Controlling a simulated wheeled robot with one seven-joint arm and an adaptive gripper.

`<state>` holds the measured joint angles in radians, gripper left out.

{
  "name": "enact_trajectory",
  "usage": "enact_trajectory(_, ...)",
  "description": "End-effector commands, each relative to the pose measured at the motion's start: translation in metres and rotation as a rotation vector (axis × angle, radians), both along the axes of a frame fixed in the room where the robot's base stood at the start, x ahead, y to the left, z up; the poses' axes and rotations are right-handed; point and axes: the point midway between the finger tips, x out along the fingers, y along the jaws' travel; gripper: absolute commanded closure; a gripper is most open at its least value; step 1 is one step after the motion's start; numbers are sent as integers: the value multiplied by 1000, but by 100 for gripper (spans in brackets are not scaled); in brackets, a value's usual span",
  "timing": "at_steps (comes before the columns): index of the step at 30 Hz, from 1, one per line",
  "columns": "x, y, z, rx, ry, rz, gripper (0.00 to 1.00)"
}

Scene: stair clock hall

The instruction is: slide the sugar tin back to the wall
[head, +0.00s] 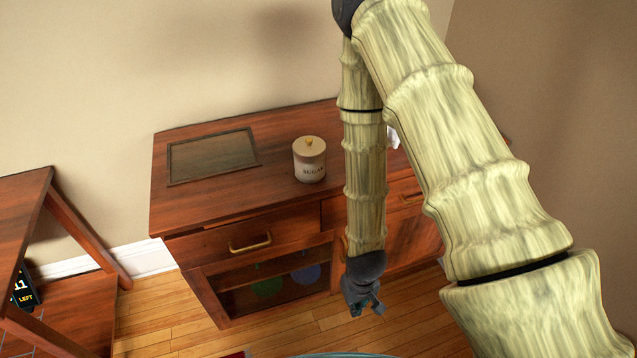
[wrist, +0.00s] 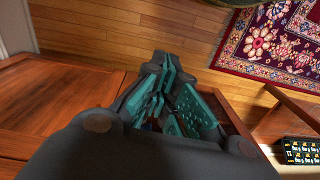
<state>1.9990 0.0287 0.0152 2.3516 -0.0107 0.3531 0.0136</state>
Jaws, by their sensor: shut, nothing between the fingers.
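The tin does not show in the wrist view.
A dark flat framed panel (head: 212,156) lies on the sideboard left of the tin. A white object, partly hidden by my arm, is at the right. Another wooden piece of furniture (head: 22,215) stands at the left. A patterned rug (wrist: 262,50) lies on the floor.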

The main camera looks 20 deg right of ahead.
Motion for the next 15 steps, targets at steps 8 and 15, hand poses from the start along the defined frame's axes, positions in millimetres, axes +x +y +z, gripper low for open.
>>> enact_trajectory(8, 87, 10, 64, 6, -10, 21, 100)
enact_trajectory(15, 145, 15, 137, 2, -9, 36, 100)
